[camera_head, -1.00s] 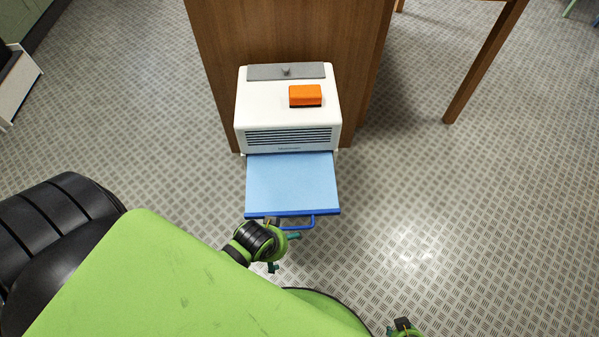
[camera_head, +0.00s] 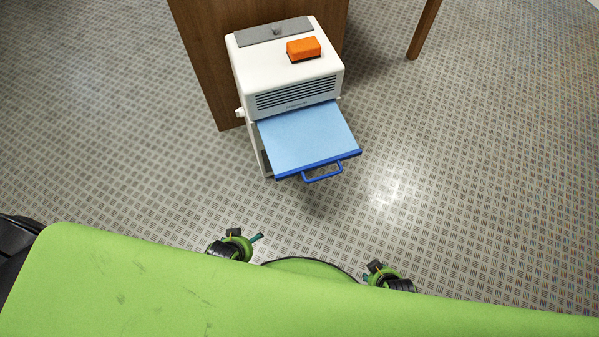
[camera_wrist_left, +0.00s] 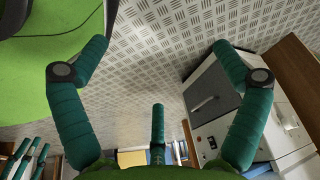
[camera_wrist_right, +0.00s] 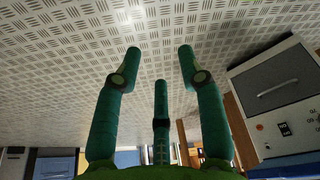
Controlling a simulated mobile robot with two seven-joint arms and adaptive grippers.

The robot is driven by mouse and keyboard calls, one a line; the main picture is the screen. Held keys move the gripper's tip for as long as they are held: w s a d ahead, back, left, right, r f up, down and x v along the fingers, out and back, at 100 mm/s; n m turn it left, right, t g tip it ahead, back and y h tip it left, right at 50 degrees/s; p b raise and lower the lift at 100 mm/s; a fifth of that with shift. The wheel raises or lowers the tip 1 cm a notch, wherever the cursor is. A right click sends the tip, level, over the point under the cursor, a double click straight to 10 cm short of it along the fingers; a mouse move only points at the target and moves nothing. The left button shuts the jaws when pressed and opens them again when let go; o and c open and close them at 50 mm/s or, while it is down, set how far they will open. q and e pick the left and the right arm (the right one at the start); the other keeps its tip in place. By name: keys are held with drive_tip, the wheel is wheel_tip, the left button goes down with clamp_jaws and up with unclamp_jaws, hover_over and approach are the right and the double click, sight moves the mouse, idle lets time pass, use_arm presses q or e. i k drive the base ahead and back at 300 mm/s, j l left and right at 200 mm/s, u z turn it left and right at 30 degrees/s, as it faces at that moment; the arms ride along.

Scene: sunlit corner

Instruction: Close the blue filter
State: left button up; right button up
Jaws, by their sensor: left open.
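The blue filter (camera_head: 306,138) is a flat, light-blue panel with a darker blue front edge. It sticks well out of the front of the white appliance (camera_head: 291,77), below its vent slats. A blue loop handle (camera_head: 323,175) hangs from its front edge. My left gripper (camera_head: 258,238) is open and empty, well short of the handle and to its lower left. Its spread fingers also show in the left wrist view (camera_wrist_left: 160,65). My right gripper (camera_head: 374,265) is empty, below and right of the handle. Its fingers stand apart in the right wrist view (camera_wrist_right: 159,62).
An orange block (camera_head: 304,48) lies on the appliance's top, beside a grey panel (camera_head: 274,31). A brown wooden panel (camera_head: 205,65) stands behind the appliance. Patterned floor (camera_head: 470,190) is clear to the right. In the right wrist view, a grey-fronted cabinet (camera_wrist_right: 275,90) stands at right.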

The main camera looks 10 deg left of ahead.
sight(301, 140)
drive_tip(key=k+l, duration=0.1)
drive_tip(key=l, duration=0.9)
drive_tip(key=k+l, duration=0.15)
drive_tip(key=l, duration=0.35)
